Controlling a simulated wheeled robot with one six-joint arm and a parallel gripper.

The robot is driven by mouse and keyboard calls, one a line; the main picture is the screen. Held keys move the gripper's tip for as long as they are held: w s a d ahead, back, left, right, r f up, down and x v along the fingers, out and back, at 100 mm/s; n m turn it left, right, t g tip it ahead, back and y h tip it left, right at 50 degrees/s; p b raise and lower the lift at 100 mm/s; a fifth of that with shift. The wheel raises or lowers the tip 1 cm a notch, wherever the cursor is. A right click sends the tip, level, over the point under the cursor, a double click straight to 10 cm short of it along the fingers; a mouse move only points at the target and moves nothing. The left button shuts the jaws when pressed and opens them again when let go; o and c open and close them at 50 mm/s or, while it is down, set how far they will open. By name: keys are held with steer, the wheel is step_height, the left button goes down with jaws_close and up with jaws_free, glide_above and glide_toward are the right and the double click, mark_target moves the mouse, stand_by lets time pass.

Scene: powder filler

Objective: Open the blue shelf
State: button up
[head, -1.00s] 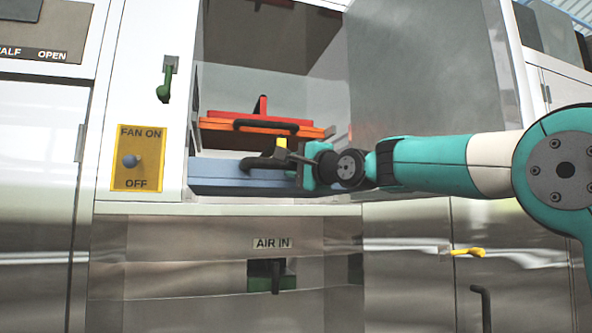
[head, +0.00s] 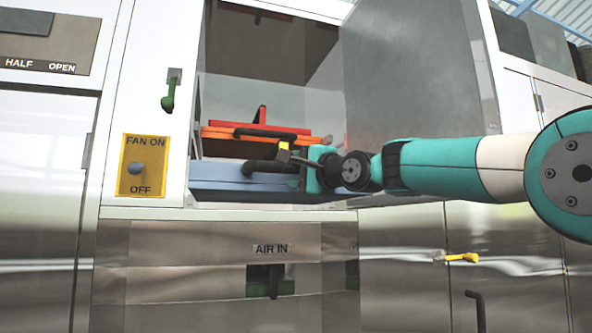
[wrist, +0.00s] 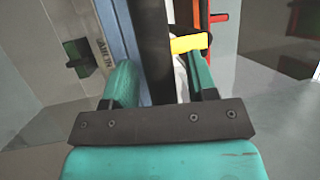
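The blue shelf (head: 225,174) lies across the bottom of the cabinet opening in the head view. It shows in the wrist view as an upright blue strip (wrist: 125,35). Its black handle (head: 268,166) sticks out at the front. My gripper (head: 292,158) is at the right end of this handle. In the wrist view, the dark handle (wrist: 154,55) runs between my two spread fingers (wrist: 162,82). A gap shows between the handle and the right finger, so the fingers look open around it. The exact fingertip contact is hidden.
An orange shelf (head: 225,132) with a red piece (head: 285,128) and a black handle sits just above. A yellow piece (head: 283,145) is close to my fingers. A yellow fan switch panel (head: 145,165) is at left.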

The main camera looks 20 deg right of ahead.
steer(key=b+v, duration=0.7)
steer(key=v, duration=1)
steer(key=shift+s, duration=0.2)
steer(key=shift+f, duration=0.2)
